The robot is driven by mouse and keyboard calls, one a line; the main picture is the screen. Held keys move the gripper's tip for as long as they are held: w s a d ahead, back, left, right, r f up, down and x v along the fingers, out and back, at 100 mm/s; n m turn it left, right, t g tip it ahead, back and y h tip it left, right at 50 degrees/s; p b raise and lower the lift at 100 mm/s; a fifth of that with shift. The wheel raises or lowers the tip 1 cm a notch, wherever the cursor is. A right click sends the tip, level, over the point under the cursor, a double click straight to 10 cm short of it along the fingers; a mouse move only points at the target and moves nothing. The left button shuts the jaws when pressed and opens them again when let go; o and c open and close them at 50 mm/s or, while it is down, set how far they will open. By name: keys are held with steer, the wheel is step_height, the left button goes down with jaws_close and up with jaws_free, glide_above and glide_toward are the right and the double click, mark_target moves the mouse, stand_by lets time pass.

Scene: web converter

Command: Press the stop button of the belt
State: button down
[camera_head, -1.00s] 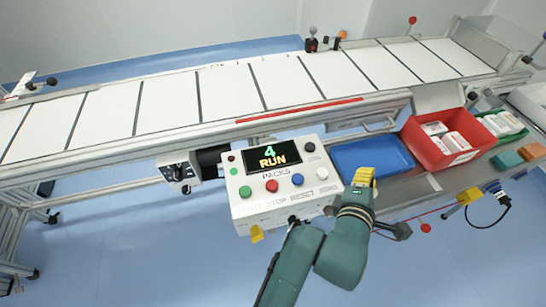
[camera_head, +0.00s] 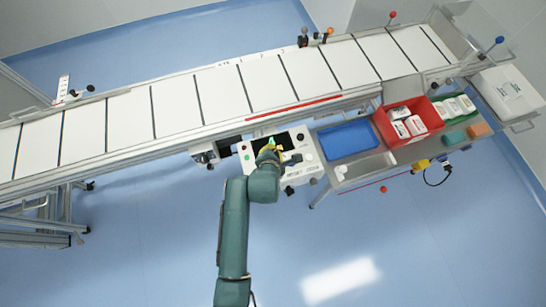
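The white control box (camera_head: 309,168) stands at the near side of the belt. My gripper (camera_head: 269,147), with yellow fingertips, is over the left and middle part of this box. The belt (camera_head: 220,92) has white panels split by dark lines.
Right of the box are a blue tray (camera_head: 347,140), a red bin (camera_head: 381,124) with white packs, and a green bin (camera_head: 440,111). A small dark-knobbed unit (camera_head: 205,156) sits left of the box. The floor in front is clear.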

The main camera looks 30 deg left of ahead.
stand_by(0.4)
step_height(320, 180, down, 8)
steer(key=b, duration=0.8)
steer(key=shift+f, duration=0.25)
stand_by(0.8)
steer(key=shift+f+b, duration=0.35)
steer(key=shift+f, duration=0.1)
steer(key=shift+f+b, duration=0.35)
steer(key=shift+f, duration=0.3)
stand_by(0.7)
steer(key=shift+r+p, duration=1.05)
